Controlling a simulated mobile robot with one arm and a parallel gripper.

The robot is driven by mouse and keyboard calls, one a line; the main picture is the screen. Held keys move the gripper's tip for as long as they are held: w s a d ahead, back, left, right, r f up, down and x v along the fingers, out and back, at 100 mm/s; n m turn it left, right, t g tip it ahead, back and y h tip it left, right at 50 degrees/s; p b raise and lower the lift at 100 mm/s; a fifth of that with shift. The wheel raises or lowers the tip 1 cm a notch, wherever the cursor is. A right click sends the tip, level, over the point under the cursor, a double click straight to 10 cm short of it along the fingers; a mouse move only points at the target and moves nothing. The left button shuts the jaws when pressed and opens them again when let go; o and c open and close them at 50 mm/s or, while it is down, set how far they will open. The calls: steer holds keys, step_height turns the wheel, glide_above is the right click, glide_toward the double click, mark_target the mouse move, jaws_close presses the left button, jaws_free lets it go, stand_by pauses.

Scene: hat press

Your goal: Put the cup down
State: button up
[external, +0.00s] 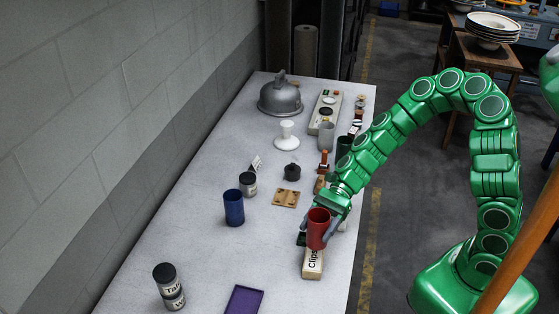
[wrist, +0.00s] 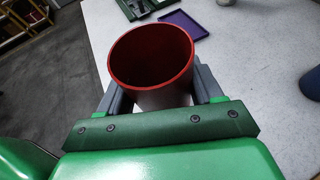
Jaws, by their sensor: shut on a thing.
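A red cup (external: 318,229) is held upright, or nearly so, between the fingers of my gripper (external: 322,226) near the right edge of the table. In the wrist view the cup (wrist: 152,62) shows its open, empty inside, with a grey finger on each side of it; my gripper (wrist: 158,92) is shut on it. I cannot tell whether the cup's bottom touches anything.
The white table (external: 205,262) has free room left of the cup. Several small things line the table's right edge, near a green cup (external: 344,147).

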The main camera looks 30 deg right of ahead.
mark_target(317, 235)
steer(key=shift+f, duration=1.75)
steer(key=shift+f, duration=0.1)
steer(key=o, duration=1.1)
steer(key=v, duration=1.2)
